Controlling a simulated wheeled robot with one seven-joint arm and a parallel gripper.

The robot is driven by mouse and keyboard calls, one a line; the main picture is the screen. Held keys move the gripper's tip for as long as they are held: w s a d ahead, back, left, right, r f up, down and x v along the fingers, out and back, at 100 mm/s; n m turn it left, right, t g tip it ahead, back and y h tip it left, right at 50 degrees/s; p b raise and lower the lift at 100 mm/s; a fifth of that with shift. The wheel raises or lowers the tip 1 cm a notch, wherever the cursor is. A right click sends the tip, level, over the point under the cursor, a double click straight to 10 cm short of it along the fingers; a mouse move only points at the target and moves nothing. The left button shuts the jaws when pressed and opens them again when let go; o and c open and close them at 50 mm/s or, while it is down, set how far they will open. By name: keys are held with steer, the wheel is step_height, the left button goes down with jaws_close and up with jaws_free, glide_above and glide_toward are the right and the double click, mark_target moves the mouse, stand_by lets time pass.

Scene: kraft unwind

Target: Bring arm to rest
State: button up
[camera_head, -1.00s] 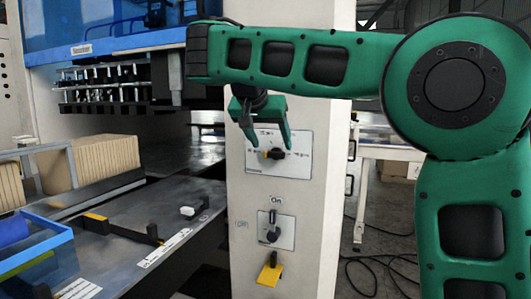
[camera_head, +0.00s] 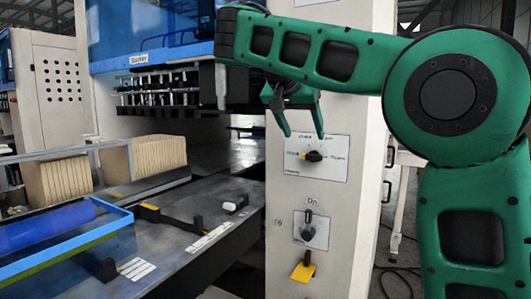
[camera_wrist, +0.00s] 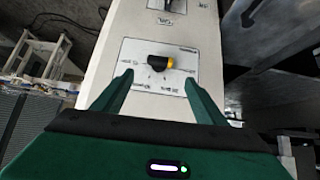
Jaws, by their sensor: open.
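My gripper (camera_head: 305,134) is open and empty, its two green fingers pointing down. In the head view it hangs in front of the white machine column, just above the upper panel's selector knob (camera_head: 313,156). In the wrist view the fingers (camera_wrist: 158,90) are spread, and the same black and yellow knob (camera_wrist: 158,62) shows beyond and between their tips. The fingers appear apart from the knob. My green arm reaches in from the right, folded over at the top of the head view.
The white column (camera_head: 345,220) also carries a lower switch (camera_head: 308,231) and a yellow padlock-like tag (camera_head: 302,272). To the left are a machine bed (camera_head: 170,255), tan stacked boards (camera_head: 158,155) and a blue-edged tray (camera_head: 75,250). A handle (camera_head: 391,157) is at the column's right side.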

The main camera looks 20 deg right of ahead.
steer(key=shift+d, duration=0.15)
steer(key=s+d+f+n+g+y, duration=0.2)
steer(key=s+d+f+g, duration=0.1)
steer(key=s+d+f, duration=1.15)
steer(key=s+a+f+g+y, duration=0.1)
steer(key=s+a+f+y, duration=0.1)
steer(key=s+f, duration=0.9)
steer(key=s+a+f+g+y, duration=0.2)
steer(key=s+f, duration=0.8)
steer(key=s, duration=0.1)
steer(key=shift+s+a+f+n+y, duration=0.3)
steer(key=shift+s+a+f, duration=0.05)
steer(key=shift+f, duration=0.05)
steer(key=shift+w+f, duration=0.2)
steer(key=shift+w, duration=0.45)
